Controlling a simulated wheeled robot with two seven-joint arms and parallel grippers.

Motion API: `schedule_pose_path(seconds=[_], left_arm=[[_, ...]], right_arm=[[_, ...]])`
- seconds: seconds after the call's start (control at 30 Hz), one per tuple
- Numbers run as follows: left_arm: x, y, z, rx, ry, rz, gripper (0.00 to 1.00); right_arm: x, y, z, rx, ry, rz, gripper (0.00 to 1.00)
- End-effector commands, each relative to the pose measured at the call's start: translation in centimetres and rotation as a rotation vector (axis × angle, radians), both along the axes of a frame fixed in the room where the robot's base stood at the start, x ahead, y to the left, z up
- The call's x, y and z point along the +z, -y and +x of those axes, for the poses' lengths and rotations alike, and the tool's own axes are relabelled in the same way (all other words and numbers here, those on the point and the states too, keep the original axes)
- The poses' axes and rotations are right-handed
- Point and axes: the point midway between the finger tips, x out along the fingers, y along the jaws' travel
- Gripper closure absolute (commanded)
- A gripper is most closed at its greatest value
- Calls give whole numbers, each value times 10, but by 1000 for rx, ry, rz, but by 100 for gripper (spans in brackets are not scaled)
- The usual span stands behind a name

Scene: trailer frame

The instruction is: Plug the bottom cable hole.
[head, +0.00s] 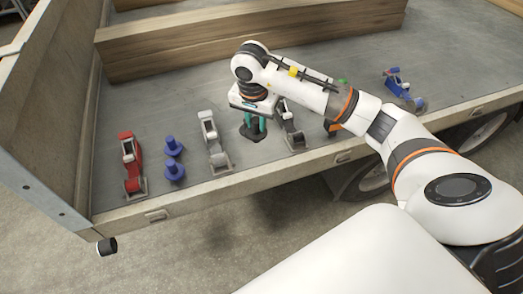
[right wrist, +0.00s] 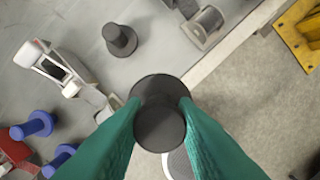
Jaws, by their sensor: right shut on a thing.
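My right gripper (head: 254,128) points down over the trailer bed, near its front edge. In the right wrist view its two teal fingers (right wrist: 159,112) are shut on a dark grey round plug (right wrist: 160,125), seen end-on. I cannot make out any cable hole in either view. My left gripper is not in view.
The trailer bed (head: 190,110) carries a red clamp (head: 130,165), a light grey clamp (head: 212,140), a dark grey clamp (head: 293,130) and a blue clamp (head: 402,88). Wooden beams (head: 180,50) lie at the back. A wooden side wall (head: 55,80) stands at the left.

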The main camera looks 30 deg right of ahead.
Motion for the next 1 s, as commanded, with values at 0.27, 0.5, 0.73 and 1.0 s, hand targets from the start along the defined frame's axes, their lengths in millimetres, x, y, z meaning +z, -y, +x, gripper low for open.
schedule_pose_path(seconds=[0.27, 0.5, 0.73, 1.0], left_arm=[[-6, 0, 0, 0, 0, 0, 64], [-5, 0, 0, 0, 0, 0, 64], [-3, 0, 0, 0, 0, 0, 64], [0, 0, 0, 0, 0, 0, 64]], right_arm=[[-14, 30, 15, -225, -17, 5, 100], [-14, 30, 15, -228, -18, 5, 100], [-42, 29, 14, -226, -23, 6, 100], [-73, 29, 15, -226, -20, 7, 100]])
